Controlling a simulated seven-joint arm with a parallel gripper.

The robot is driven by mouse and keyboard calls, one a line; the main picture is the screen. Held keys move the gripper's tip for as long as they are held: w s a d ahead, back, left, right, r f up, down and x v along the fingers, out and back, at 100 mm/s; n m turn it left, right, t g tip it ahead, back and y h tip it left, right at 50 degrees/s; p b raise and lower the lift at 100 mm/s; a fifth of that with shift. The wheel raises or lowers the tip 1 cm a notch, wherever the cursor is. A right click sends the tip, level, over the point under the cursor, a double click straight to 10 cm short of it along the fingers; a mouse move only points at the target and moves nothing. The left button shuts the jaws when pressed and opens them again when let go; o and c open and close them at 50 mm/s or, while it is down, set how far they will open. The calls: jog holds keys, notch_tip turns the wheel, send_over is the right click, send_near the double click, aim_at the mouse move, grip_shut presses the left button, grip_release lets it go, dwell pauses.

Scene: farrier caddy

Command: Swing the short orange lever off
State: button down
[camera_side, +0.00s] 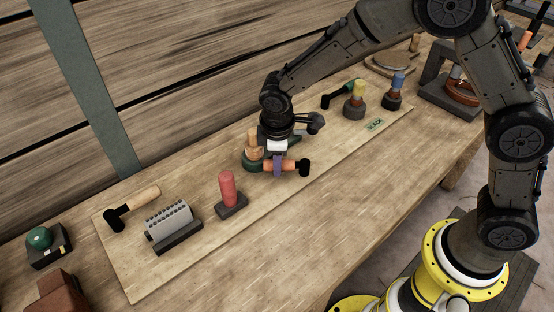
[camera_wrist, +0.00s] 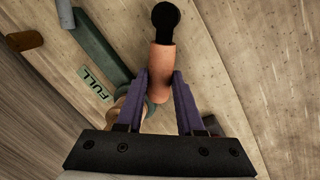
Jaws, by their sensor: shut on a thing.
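The short orange lever (camera_side: 291,167) sticks out to the right from a dark green base (camera_side: 249,166) near the middle of the board and ends in a black knob (camera_side: 304,168). In the wrist view the orange lever (camera_wrist: 162,62) runs upward to its black knob. My gripper (camera_side: 278,165) comes down from above, its purple fingers on either side of the lever. In the wrist view my gripper (camera_wrist: 160,78) is shut on the lever's orange grip. The lever's inner end and pivot are mostly hidden by the fingers.
A tan wooden piece (camera_side: 253,143) stands at the base. Yellow and blue-topped posts (camera_side: 358,90) stand to the right. A green "FULL" label (camera_wrist: 97,84) lies beside the lever.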

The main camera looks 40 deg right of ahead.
jog(key=s+n, duration=0.1)
jog(key=n, duration=0.1)
jog(key=s+a+n, duration=0.1)
jog(key=n, duration=0.1)
jog(key=shift+y, duration=0.3)
jog(key=shift+s+a+n+t+y, duration=0.1)
jog(key=shift+s+n+t+y, duration=0.1)
jog(key=shift+s+n, duration=0.6)
jog(key=shift+s+a+n+t+y, duration=0.15)
jog(key=shift+s+n, duration=0.25)
jog(key=shift+n, duration=0.8)
jog(key=shift+d, duration=0.1)
jog(key=c, duration=0.5)
grip_release()
jog(key=shift+r, duration=0.15)
jog(key=v, duration=1.3)
jog(key=shift+s+d+r, duration=0.1)
jog(key=shift+r, duration=0.2)
